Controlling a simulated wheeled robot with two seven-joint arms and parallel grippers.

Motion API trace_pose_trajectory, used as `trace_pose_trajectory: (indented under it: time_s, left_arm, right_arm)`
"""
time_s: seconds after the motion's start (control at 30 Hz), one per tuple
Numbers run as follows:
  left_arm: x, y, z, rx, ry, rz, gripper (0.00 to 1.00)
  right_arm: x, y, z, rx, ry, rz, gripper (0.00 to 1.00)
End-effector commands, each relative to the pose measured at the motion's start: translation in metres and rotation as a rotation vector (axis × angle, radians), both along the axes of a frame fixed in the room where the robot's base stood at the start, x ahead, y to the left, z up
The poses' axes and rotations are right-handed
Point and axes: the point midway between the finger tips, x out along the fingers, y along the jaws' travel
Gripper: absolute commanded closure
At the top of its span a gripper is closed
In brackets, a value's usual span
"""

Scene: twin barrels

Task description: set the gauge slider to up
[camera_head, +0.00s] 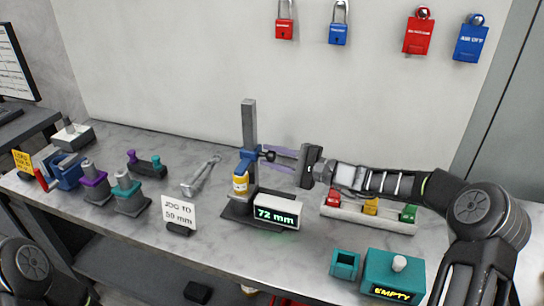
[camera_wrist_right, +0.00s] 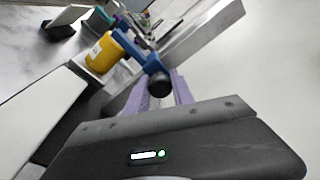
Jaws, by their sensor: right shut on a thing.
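The gauge slider (camera_head: 246,161) is a blue carriage on an upright grey post (camera_head: 249,122), low on the post, with a black knob on its right side. A yellow cylinder (camera_head: 240,185) stands just under it. The gauge display (camera_head: 275,212) at the foot reads 72 mm. My right gripper (camera_head: 270,156) reaches in from the right, its purple fingers shut on the black knob. In the right wrist view the knob (camera_wrist_right: 159,84) sits at the fingertips, with the blue slider (camera_wrist_right: 135,48) behind it. My left gripper is out of view.
A sign (camera_head: 179,213) about jogging to a mm value stands left of the gauge. A tray (camera_head: 370,218) with coloured blocks lies under my right forearm. A teal box (camera_head: 392,274) reading EMPTY is at the front right. The post above the slider is clear.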

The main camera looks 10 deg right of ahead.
Motion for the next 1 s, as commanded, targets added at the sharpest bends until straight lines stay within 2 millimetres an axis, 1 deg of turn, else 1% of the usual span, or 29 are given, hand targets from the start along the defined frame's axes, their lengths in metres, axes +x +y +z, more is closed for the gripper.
trace_pose_trajectory:
  time_s: [0.83,0.93,1.0]
  left_arm:
    - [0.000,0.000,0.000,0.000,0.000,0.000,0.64]
    - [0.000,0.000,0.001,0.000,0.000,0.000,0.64]
    - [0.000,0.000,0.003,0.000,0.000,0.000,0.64]
  right_arm:
    - [0.000,0.000,0.000,0.000,0.000,0.000,1.00]
    - [0.000,0.000,0.007,0.000,-0.001,0.000,1.00]
    - [0.000,0.000,0.017,-0.001,-0.003,0.000,1.00]
